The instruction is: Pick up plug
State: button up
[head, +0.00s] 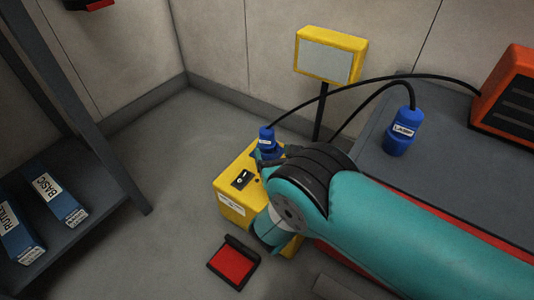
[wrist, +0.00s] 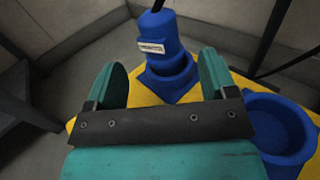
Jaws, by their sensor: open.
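A blue plug (head: 266,138) with a black cable and a white label stands upright at the yellow power box (head: 232,207). In the wrist view this plug (wrist: 156,35) sits in a blue socket (wrist: 172,82) on the box; its label is too blurred to read. My gripper (wrist: 160,75) is open, its two teal fingers on either side of the plug's line in that view, with no visible contact. A second blue plug (head: 403,127), labelled LAMP, stands on the grey bench at the right. My arm hides much of the yellow box in the head view.
An empty blue socket (wrist: 280,125) is at the right of the box. A yellow lamp (head: 329,56) stands behind it on a dark pole. An orange unit (head: 507,93) is on the bench (head: 447,140). A red-and-black object (head: 233,263) lies on the floor.

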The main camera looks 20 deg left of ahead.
aim_at(269, 141)
jog(key=shift+f+b+x, duration=0.2)
jog(key=shift+b+x, duration=0.35)
jog(key=shift+x, duration=0.5)
jog(key=b+x, duration=0.3)
jog(key=x, duration=0.1)
jog(key=shift+w+d, duration=0.1)
jog(key=shift+w+a+r+b, duration=0.15)
jog(key=shift+w+a+b, duration=0.15)
jog(key=shift+w+b, duration=0.1)
jog(key=c, duration=0.9)
jog(key=shift+c, duration=1.1)
jog(key=shift+r, duration=0.1)
